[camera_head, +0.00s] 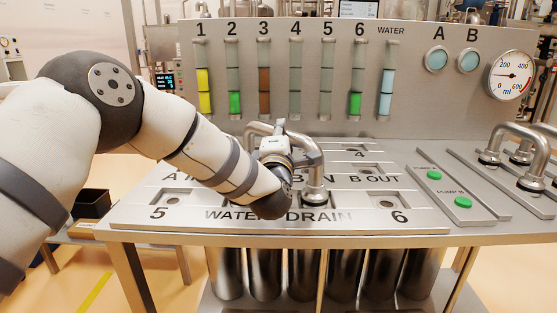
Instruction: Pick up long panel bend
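A long metal panel bend (314,172) arches over the middle of the port panel (130,221). Its near leg stands upright at the panel just above the word DRAIN, and its far part shows behind my wrist. My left arm reaches in from the left, and my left gripper (280,128) is at the bend's top, pointing away from me. The wrist hides most of the fingers, so whether they are closed on the pipe does not show. Whether the bend's legs are seated in ports cannot be told. My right gripper is not in view.
More metal bends (514,146) stand in a rack at the right. A plate with two green pump buttons (434,175) lies beside the panel. A back wall (420,110) with level tubes and a round gauge (510,75) rises behind. Metal cylinders (265,272) hang below the table.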

